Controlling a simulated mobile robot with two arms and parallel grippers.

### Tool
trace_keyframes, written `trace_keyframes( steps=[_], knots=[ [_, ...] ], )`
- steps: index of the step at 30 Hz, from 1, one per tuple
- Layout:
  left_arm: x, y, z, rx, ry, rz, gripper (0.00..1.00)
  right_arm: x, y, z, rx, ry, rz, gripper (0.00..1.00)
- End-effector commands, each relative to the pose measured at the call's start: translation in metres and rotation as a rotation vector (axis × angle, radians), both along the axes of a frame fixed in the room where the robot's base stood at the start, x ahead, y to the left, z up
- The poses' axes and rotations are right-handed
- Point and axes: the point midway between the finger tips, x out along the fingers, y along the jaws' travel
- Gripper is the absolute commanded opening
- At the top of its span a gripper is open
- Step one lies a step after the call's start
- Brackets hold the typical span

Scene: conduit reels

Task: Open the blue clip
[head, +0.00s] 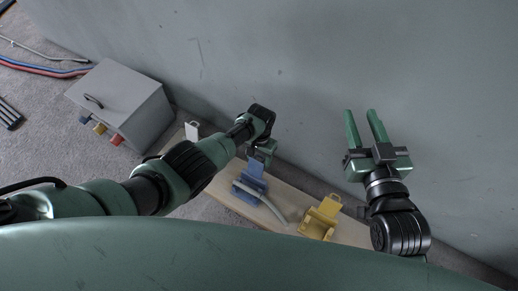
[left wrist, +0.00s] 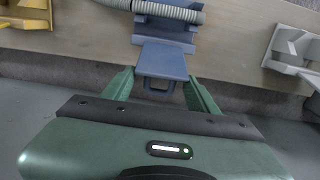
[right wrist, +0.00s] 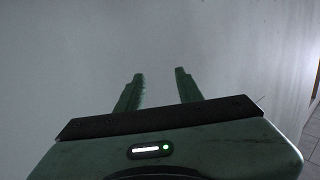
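The blue clip (head: 247,190) is on the wooden board, with a grey corrugated conduit (head: 271,205) lying across it. In the left wrist view its flat lid (left wrist: 162,60) stands away from the base toward my gripper, leaving the conduit (left wrist: 160,11) exposed. The lid ends in a small loop tab (left wrist: 160,86). My left gripper (head: 260,151) is at the lid's end. Its fingers, also in the left wrist view (left wrist: 160,88), are apart on either side of the tab, with gaps visible. My right gripper (head: 365,112) is open and empty, beside the wall.
A yellow clip (head: 320,220) and a whitish clip (head: 192,131) stand on the same board (head: 285,190). A grey box (head: 125,100) with coloured parts on its front is at the left. Red and blue conduits (head: 45,70) lie on the carpet. The grey wall rises close behind the board.

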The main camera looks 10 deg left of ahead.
Motion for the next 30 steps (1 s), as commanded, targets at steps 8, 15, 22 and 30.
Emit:
trace_keyframes(
  steps=[8, 15, 22, 30],
  knots=[
    [0.001, -0.001, 0.023, 0.000, -0.001, -0.001, 0.58, -0.025, -0.015, -0.059, -0.081, 0.334, -0.021, 0.36],
    [0.002, -0.001, 0.040, -0.001, -0.001, 0.000, 0.58, -0.063, -0.032, -0.102, -0.145, 0.610, -0.041, 0.36],
    [0.002, -0.001, 0.056, -0.001, 0.000, 0.000, 0.58, -0.108, -0.047, -0.131, -0.197, 0.854, -0.058, 0.36],
    [0.003, -0.001, 0.066, -0.001, 0.000, 0.001, 0.58, -0.148, -0.060, -0.146, -0.235, 1.039, -0.071, 0.36]
  ],
)
